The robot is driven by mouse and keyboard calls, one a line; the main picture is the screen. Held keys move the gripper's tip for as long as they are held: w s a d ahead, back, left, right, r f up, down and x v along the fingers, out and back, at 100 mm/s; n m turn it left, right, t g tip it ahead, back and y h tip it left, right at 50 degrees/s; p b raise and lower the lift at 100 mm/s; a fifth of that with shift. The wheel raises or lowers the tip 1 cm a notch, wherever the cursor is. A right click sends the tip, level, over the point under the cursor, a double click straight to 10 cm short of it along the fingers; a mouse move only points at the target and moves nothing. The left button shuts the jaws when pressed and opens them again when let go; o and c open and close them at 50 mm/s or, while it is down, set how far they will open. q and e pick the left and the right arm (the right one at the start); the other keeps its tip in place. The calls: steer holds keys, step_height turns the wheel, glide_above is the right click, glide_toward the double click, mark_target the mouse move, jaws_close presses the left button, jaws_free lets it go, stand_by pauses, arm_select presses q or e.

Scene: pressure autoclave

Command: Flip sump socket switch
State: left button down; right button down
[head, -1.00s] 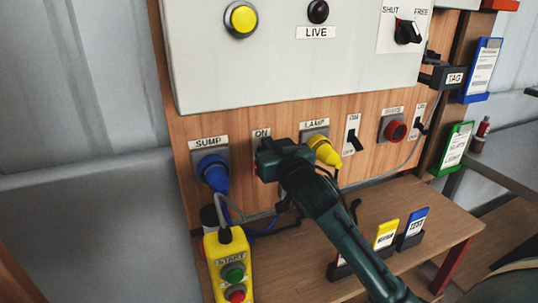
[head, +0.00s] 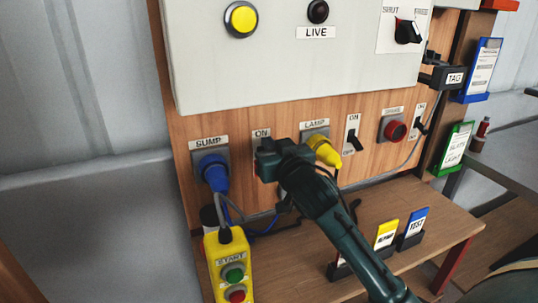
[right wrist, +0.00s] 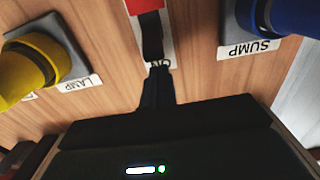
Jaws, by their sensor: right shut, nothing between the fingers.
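The sump socket (head: 211,168) is a grey plate with a blue plug in it, under the SUMP label (head: 208,142). The sump socket switch is right of it, mostly hidden behind my right gripper (head: 262,160) in the head view; its ON label (head: 261,133) shows above. In the right wrist view, upside down, the switch shows a black lever (right wrist: 151,36) on a white plate with a red part (right wrist: 143,5). My right gripper is shut and empty, its fingertips at the lever's ON-label end; I cannot tell whether they touch. My left gripper is not in view.
The lamp socket with yellow plug (head: 324,150) is close right of my gripper. The lamp switch (head: 354,140) and a red-plugged socket (head: 394,130) are farther right. A yellow START pendant (head: 230,262) hangs below left. A wooden shelf (head: 405,195) holds tags.

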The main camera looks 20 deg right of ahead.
steer(key=shift+f, duration=0.2)
steer(key=s+f, duration=0.2)
steer(key=s, duration=0.1)
steer(key=shift+a+f, duration=0.1)
stand_by(1.9)
steer(key=shift+s, duration=0.15)
steer(key=s+p, duration=0.1)
steer(key=s, duration=0.4)
steer(key=shift+s+a, duration=0.15)
steer(key=shift+s, duration=0.25)
